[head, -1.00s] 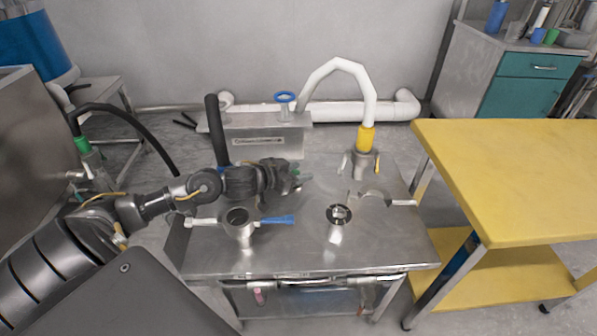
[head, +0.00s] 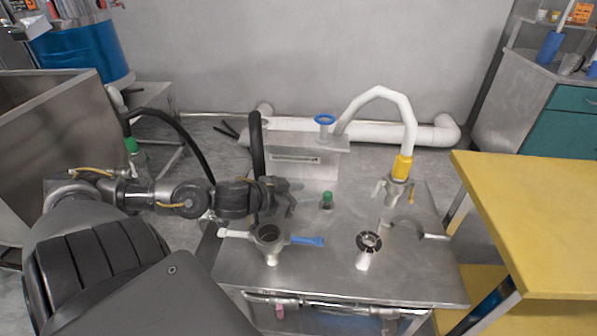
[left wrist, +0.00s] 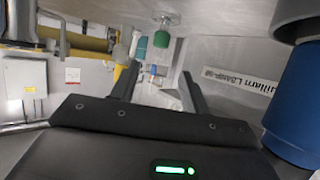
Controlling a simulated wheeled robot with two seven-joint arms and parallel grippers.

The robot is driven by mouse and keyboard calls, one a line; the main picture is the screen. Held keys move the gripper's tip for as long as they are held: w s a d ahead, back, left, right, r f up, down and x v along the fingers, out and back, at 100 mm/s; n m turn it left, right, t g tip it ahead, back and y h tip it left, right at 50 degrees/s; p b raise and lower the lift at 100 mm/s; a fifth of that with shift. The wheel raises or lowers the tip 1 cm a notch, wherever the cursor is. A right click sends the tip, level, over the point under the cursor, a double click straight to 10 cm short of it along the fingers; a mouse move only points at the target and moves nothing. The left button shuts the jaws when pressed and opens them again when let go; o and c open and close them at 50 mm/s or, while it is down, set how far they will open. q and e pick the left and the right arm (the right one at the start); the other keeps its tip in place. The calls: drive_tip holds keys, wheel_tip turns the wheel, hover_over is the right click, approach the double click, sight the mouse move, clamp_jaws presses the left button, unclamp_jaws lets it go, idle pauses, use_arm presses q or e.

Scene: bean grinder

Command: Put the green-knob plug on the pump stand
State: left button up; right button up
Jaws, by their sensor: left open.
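The green-knob plug (head: 327,197) stands upright on the top of the steel stand (head: 340,275), which I take to be the pump stand, in front of the steel box. In the left wrist view its green knob (left wrist: 162,39) and pale base show beyond the fingertips. My left gripper (head: 292,197) is open and empty, to the left of the plug and apart from it. Its two spread fingers also show in the left wrist view (left wrist: 159,70). My right gripper is not in view.
A steel box (head: 295,160) with a blue-ringed fitting (head: 325,120) stands behind. A metal cup fitting with a blue handle (head: 305,240) is in front of my gripper. A white hose with a yellow collar (head: 402,168) and a round port (head: 368,242) lie right. A yellow table (head: 530,210) adjoins.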

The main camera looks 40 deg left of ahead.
use_arm(q)
drive_tip(key=shift+s+r, duration=0.25)
drive_tip(key=shift+s, duration=0.25)
drive_tip(key=shift+a, duration=0.1)
drive_tip(key=shift+w, duration=0.1)
